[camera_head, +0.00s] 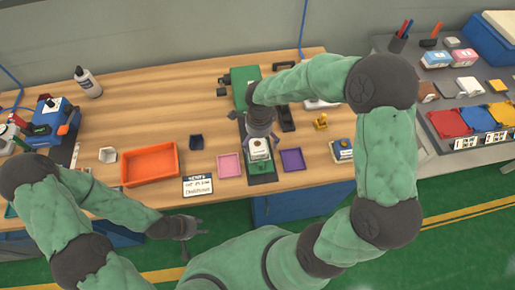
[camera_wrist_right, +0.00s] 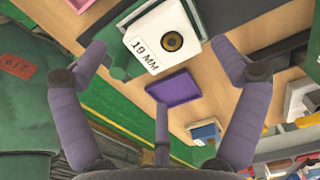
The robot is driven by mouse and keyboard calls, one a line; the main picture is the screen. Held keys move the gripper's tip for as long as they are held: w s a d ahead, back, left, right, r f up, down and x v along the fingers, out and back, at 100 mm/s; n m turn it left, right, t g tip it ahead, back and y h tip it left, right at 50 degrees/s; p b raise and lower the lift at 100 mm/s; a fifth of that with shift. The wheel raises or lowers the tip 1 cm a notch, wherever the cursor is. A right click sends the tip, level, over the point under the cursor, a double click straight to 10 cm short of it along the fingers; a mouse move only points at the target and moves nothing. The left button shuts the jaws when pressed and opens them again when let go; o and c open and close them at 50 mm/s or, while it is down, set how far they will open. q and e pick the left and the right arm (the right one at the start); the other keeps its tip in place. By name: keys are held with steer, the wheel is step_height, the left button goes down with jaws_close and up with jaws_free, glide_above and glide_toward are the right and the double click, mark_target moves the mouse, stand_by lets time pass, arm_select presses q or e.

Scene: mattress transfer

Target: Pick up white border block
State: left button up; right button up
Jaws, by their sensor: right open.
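A white block (camera_wrist_right: 163,38) with a "19 MM" label and a dark-centred brass ring shows at the top of the right wrist view. In the head view the white block (camera_head: 259,151) sits at the front end of a green machine, partly hidden by my right gripper (camera_head: 262,128). In the wrist view, the spread fingers of my right gripper (camera_wrist_right: 162,52) are on either side of the block, open and not closed on it. Contact cannot be told. My left gripper (camera_head: 183,232) hangs in front of the table edge, away from the block; its opening is unclear.
A purple tray (camera_head: 293,160) and a pink tray (camera_head: 229,165) flank the block. An orange bin (camera_head: 150,164) and a small sign (camera_head: 198,186) stand to the left. A blue-and-white block (camera_head: 342,150) lies to the right. A side table (camera_head: 455,112) holds coloured bins.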

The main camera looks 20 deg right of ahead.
mark_target(258, 146)
steer(key=shift+w+f+b, duration=0.2)
steer(key=shift+f+b, duration=0.2)
steer(key=shift+f, duration=1)
steer(key=shift+w+f+b, duration=0.15)
steer(key=shift+f+b, duration=0.25)
steer(key=shift+f, duration=0.95)
steer(key=c, duration=1.3)
